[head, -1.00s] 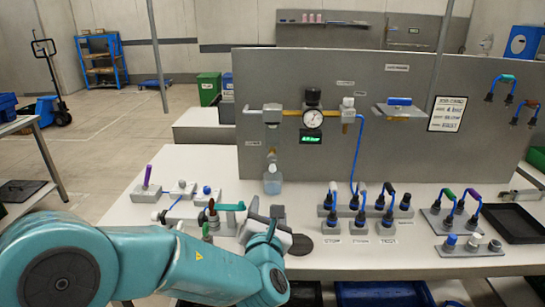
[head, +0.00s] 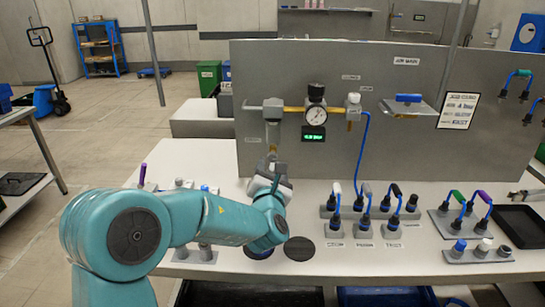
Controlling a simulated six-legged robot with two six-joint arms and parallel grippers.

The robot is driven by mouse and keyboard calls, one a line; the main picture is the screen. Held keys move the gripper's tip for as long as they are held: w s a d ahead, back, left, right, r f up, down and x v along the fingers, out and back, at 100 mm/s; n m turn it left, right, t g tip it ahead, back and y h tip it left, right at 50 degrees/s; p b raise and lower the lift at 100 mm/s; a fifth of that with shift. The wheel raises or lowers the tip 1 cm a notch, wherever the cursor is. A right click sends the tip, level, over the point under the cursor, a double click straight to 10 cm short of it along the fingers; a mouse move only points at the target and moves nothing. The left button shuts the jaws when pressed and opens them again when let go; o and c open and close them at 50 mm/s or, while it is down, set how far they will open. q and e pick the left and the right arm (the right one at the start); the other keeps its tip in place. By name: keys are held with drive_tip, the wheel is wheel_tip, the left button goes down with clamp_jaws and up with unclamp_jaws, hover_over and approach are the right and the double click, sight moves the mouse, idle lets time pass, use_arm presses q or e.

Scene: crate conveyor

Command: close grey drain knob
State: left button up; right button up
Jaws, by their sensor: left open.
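The air line on the grey panel has a filter unit (head: 273,113) with a clear bowl at its left end. The small grey drain knob (head: 272,149) appears just below that bowl; it is tiny and partly covered. My left gripper (head: 271,162) is raised right in front of and just below it, jaws open. I cannot tell whether the fingers touch or surround the knob. The small bottle under the drain is hidden behind my gripper and wrist. My right gripper is out of view.
Hose-fitting blocks (head: 365,228) stand on the white table (head: 330,264). A dark round pad (head: 299,248) lies near my forearm.

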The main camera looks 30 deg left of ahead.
sight(273, 158)
use_arm(q)
drive_tip(key=x, duration=0.4)
drive_tip(key=shift+w+a+p, duration=0.2)
drive_tip(key=shift+w+p, duration=0.15)
drive_tip(key=shift+w+a, duration=0.1)
drive_tip(key=shift+w, duration=0.15)
drive_tip(key=shift+c, duration=0.3)
